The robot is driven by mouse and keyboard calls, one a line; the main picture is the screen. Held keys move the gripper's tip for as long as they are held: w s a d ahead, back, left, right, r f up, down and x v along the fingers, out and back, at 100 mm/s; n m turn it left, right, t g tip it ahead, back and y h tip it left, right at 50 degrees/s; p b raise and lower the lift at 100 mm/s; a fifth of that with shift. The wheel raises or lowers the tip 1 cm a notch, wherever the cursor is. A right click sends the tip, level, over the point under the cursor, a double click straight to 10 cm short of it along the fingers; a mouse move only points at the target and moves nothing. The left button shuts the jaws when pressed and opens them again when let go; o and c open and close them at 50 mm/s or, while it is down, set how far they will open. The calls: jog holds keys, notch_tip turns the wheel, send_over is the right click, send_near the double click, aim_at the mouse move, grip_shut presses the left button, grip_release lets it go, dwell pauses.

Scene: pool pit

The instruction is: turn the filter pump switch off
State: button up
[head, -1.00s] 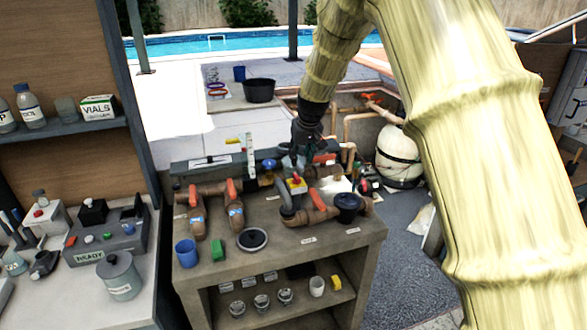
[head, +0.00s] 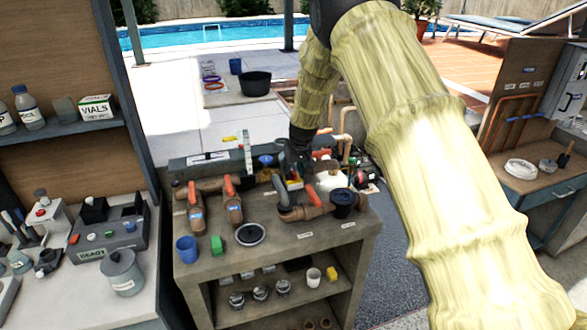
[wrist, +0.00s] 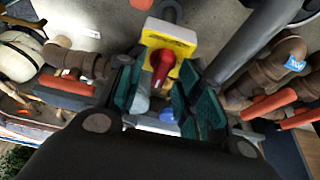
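The filter pump switch is a yellow box (wrist: 180,38) with a red knob (wrist: 162,66) on its face. In the head view the yellow switch box (head: 294,185) is small and partly covered, among the brown pipes on the bench top. My gripper (wrist: 163,84) is open, with one teal-padded finger on each side of the red knob in the wrist view. I cannot tell whether the pads touch it. In the head view my gripper (head: 291,168) points down at the switch.
Brown pipes with orange-handled valves (head: 230,187) lie left of the switch. A black-capped fitting (head: 342,202) is to its right. A grey pipe (wrist: 250,45) passes close to my gripper.

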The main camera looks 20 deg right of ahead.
jog(key=shift+f, duration=0.25)
jog(key=shift+w, duration=0.1)
grip_shut()
